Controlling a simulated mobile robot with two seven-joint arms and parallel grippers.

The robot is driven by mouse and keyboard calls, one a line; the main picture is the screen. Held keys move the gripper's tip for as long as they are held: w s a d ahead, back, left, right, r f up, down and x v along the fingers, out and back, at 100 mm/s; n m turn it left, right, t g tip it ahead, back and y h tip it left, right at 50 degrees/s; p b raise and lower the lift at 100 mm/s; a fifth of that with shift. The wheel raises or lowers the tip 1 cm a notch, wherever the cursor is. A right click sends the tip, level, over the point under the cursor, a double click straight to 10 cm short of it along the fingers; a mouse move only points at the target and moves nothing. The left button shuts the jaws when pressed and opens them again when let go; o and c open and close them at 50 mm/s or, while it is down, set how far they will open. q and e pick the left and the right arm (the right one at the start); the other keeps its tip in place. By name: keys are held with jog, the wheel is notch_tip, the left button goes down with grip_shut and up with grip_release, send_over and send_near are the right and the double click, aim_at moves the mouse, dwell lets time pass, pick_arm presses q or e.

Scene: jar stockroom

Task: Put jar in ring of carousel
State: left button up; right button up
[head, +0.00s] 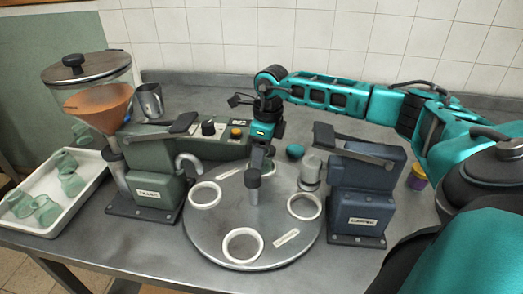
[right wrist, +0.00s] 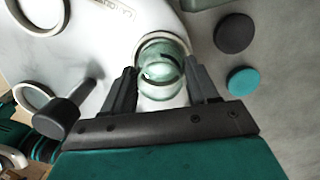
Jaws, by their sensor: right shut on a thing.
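My right gripper (head: 264,146) reaches over the far side of the round grey carousel (head: 212,232), behind its central post (head: 253,182). In the right wrist view my right gripper (right wrist: 163,88) is shut on a greenish clear glass jar (right wrist: 162,68). A white ring (right wrist: 147,41) shows around the jar's far side; whether the jar's base sits inside it or just above, I cannot tell. Other white rings stand at the left (head: 205,194), front (head: 242,246) and right (head: 304,206). My left gripper is out of view.
A green machine with a hopper (head: 152,180) stands left, a blue machine (head: 361,195) right. A white tray (head: 46,230) holds several glass jars. A teal disc (right wrist: 243,81) and dark disc (right wrist: 235,33) lie beside the carousel. A metal cup (head: 149,101) stands behind.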

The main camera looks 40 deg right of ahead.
jog(key=o, duration=1.1)
jog(key=shift+f, duration=0.1)
notch_tip(320, 180, up, 12)
jog(key=s, duration=0.1)
jog(key=shift+d, duration=0.4)
jog(key=shift+s, duration=0.1)
